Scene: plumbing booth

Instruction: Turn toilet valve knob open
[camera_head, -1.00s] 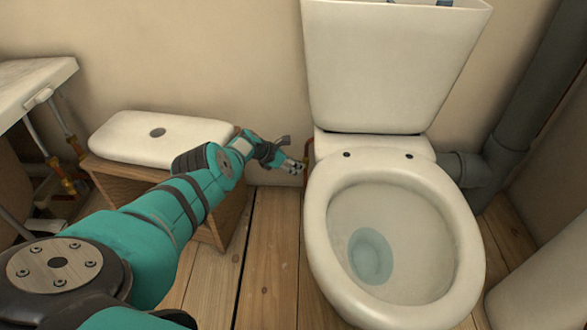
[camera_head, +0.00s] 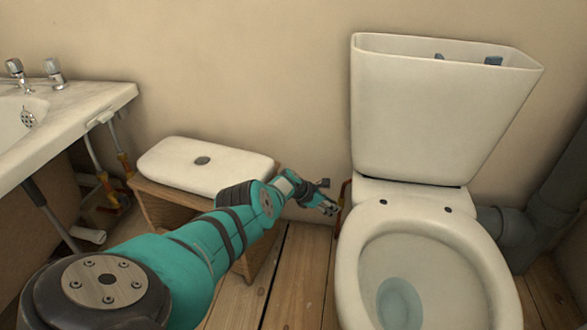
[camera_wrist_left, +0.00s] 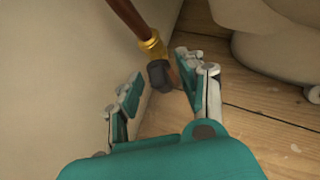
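The white toilet (camera_head: 430,110) stands against the wall at the right of the head view. A copper pipe (camera_wrist_left: 130,15) with a brass fitting (camera_wrist_left: 152,46) comes down along the wall in the left wrist view. A dark valve knob (camera_wrist_left: 160,76) sits at the fitting's end. My left gripper (camera_head: 330,208) is beside the toilet's left side, near the pipe (camera_head: 345,191). In the left wrist view its fingers (camera_wrist_left: 160,92) are spread, with the knob between or just beyond their tips. Contact with the knob cannot be told. My right gripper is out of view.
A wooden stool or box with a white lid (camera_head: 176,165) stands left of the toilet, close to my left arm. A white sink (camera_head: 70,115) is at the far left. A grey drain pipe (camera_head: 530,225) is at the right. Wooden floor (camera_head: 300,275) shows between stool and toilet.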

